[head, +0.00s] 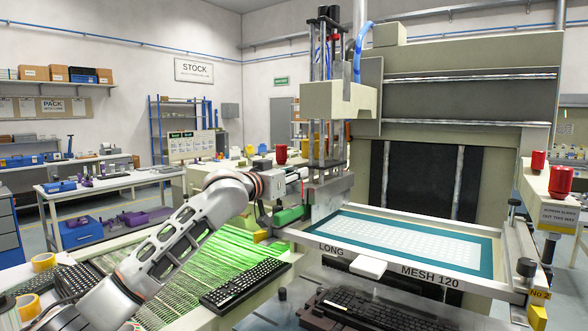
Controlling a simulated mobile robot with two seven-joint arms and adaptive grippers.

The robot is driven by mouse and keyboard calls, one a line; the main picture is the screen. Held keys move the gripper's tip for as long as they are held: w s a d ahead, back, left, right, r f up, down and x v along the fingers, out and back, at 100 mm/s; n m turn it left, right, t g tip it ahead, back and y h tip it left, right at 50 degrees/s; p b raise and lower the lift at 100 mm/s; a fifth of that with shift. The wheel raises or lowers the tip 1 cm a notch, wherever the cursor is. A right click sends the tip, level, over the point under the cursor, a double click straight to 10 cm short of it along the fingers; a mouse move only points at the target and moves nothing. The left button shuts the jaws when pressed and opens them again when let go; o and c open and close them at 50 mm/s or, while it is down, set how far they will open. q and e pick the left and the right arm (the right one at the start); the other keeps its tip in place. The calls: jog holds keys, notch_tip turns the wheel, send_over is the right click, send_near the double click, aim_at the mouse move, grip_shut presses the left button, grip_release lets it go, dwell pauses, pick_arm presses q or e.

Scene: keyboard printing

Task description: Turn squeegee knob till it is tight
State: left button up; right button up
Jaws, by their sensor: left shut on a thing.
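The grey metal squeegee (332,196) hangs upright below the print head (340,98), at the left end of the screen frame (405,268). My left arm reaches in from the lower left, and my left gripper (297,190) is at the left side of the squeegee holder. It is shut at the squeegee knob, but the knob itself is hidden by the gripper and too small to make out. How tight the knob is cannot be seen. My right gripper is not in view.
A green part (290,215) lies just below my left gripper. A black keyboard (243,284) rests on the green-lit bed, and another (368,310) sits below the screen. Red knobs (560,181) stand on the right side of the machine. A white table (105,183) stands behind at left.

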pick_arm(q)
jog(key=shift+r+m+g+h, duration=0.1)
jog(key=shift+m+g+h, duration=2.05)
jog(key=shift+h, duration=0.55)
jog(key=shift+m+g+h, duration=1.1)
jog(key=shift+m+g, duration=0.15)
jog(key=shift+g, duration=0.2)
jog(key=o, duration=1.1)
jog(key=shift+o, duration=0.2)
jog(key=shift+a, duration=0.1)
jog(key=v, duration=1.2)
